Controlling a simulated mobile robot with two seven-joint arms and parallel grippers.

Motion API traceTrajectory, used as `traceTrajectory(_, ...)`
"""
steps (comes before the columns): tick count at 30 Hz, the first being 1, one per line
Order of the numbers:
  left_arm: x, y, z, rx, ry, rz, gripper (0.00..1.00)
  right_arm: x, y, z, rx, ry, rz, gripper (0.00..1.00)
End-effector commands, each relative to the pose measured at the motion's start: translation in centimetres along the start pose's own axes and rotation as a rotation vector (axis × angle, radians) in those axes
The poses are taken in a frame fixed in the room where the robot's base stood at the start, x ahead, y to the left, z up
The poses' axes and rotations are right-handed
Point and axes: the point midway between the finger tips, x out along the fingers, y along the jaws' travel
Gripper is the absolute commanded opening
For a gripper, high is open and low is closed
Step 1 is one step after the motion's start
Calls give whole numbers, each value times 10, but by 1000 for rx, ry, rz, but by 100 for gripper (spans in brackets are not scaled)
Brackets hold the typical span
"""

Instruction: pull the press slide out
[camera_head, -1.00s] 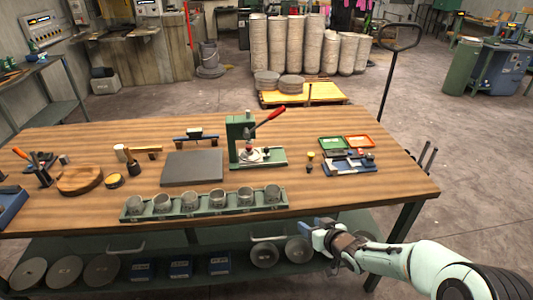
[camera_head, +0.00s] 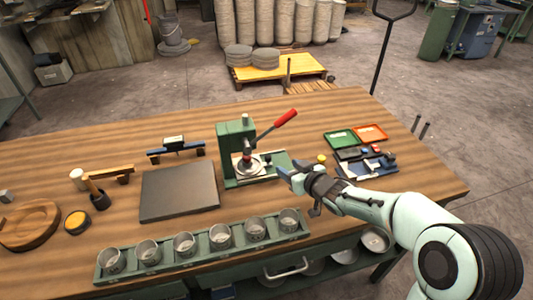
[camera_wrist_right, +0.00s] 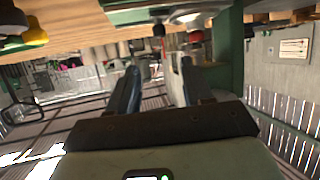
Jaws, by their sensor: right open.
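The green press (camera_head: 236,152) stands on the wooden table, its lever with a red grip (camera_head: 285,117) angled up to the right. Its slide (camera_head: 262,168) lies low at the press base, with a round metal plate on it, and reaches out to the right. My right gripper (camera_head: 286,172) is just right of and in front of the slide's end, fingers pointing left; I cannot tell if it touches. In the right wrist view its fingers (camera_wrist_right: 157,85) are apart with nothing seen held between them, and part of the press (camera_wrist_right: 228,50) shows beyond. My left gripper is not in view.
A green rack of metal cups (camera_head: 205,248) lies along the table's front edge. A dark flat plate (camera_head: 180,191) is left of the press. Green and orange trays (camera_head: 341,139) and small tools sit right of my gripper. Bare wood separates the press and rack.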

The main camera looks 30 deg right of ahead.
Motion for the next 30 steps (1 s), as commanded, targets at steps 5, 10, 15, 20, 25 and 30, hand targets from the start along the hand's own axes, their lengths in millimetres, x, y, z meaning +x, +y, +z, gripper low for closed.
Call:
traceTrajectory(5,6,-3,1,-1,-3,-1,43,35,-1,3,2,-2,-4,50)
traceTrajectory(10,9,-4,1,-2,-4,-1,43,72,-2,3,3,-2,-5,50)
traceTrajectory(15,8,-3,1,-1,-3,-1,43,101,-2,2,2,-2,-3,50)
traceTrajectory(20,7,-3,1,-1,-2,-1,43,117,-1,1,2,-1,-2,50)
traceTrajectory(25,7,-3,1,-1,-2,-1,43,123,-1,1,2,-1,-1,50)
traceTrajectory(30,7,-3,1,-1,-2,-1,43,123,-1,1,2,-1,-1,50)
